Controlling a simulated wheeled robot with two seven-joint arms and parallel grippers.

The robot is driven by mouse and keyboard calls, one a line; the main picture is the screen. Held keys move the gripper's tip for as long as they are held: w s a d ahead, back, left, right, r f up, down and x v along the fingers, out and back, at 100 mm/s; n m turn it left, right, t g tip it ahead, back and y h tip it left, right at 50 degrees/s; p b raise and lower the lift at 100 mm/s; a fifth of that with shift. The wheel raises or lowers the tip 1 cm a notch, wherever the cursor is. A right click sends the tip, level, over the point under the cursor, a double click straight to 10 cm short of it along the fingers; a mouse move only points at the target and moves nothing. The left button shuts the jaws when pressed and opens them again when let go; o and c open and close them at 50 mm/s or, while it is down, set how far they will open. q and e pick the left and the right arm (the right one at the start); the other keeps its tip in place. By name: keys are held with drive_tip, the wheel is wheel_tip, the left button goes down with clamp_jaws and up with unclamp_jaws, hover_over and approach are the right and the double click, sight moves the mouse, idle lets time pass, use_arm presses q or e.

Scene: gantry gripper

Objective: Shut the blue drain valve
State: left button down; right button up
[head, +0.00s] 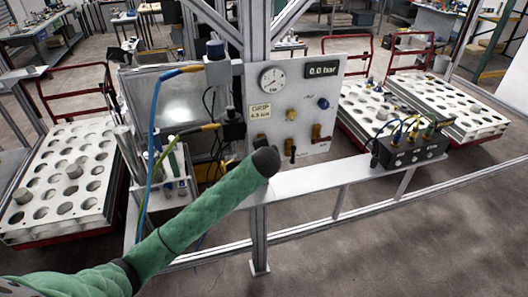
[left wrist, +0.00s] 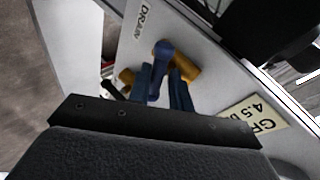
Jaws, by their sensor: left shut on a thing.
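The blue drain valve handle (left wrist: 162,53) sits on a brass body (left wrist: 189,67) beside the DRAIN lettering in the left wrist view. My left gripper (left wrist: 163,80) is shut on this handle, its two narrow fingers on either side of it. In the head view my left arm reaches from the lower left to the panel, and its dark wrist end hides the gripper and the drain valve. Whether the handle lies fully across its pipe is hard to tell. My right gripper is not in view.
A black connector box (head: 412,149) stands on the shelf at right.

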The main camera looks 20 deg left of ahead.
use_arm(q)
drive_tip(key=shift+d+m+g+y, duration=0.2)
drive_tip(key=shift+m+g+y, duration=0.2)
drive_tip(key=shift+m+y, duration=0.25)
drive_tip(key=shift+f, duration=0.1)
drive_tip(key=c, duration=1.3)
unclamp_jaws()
drive_tip(key=shift+w, duration=0.1)
